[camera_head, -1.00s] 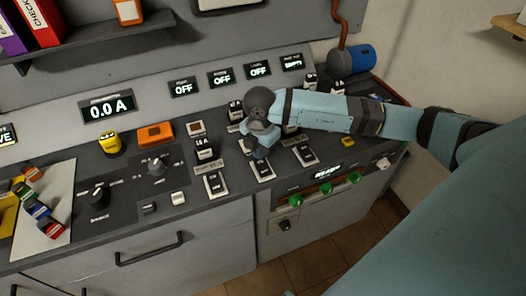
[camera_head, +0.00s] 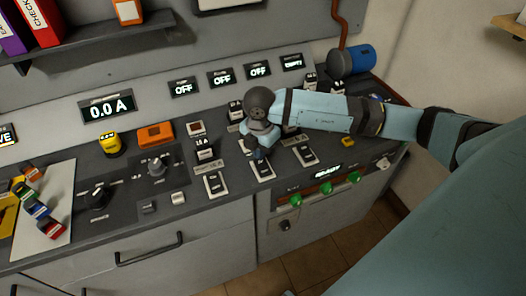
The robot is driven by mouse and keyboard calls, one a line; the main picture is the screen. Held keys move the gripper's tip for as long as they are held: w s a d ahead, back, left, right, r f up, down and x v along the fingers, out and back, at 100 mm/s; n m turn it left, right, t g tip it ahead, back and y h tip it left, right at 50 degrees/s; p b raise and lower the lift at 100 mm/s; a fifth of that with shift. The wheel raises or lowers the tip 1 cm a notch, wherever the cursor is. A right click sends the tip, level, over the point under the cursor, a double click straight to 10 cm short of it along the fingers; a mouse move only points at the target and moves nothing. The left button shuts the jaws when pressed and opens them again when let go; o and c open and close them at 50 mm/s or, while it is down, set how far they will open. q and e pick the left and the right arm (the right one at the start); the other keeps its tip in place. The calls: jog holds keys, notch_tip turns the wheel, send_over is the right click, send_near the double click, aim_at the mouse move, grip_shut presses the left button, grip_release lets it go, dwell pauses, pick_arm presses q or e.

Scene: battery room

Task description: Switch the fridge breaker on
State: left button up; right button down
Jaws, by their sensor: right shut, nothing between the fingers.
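Several breaker switches stand in a row along the front of the dark console: a left one (camera_head: 215,184), a middle one (camera_head: 263,170) and a right one (camera_head: 304,155). Their labels are too small to read, so I cannot tell which is the fridge breaker. Three displays above them (camera_head: 183,88) (camera_head: 220,78) (camera_head: 258,71) read OFF. My right gripper (camera_head: 259,155) is shut and empty, pointing down at the upper end of the middle switch. I cannot tell whether it touches. My wrist hides part of the console behind it. My left gripper is not in view.
A display reading 0.0 A (camera_head: 108,107) is at the left, above a yellow knob (camera_head: 110,144) and an orange block (camera_head: 155,134). Green knobs (camera_head: 326,187) line the front edge. A blue cylinder (camera_head: 361,58) lies at the back right.

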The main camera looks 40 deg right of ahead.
jog(key=shift+f+b, duration=0.9)
jog(key=shift+f, duration=0.5)
dwell(1.0)
jog(key=shift+r, duration=0.1)
jog(key=shift+r+p, duration=2.4)
jog(key=shift+r, duration=1.05)
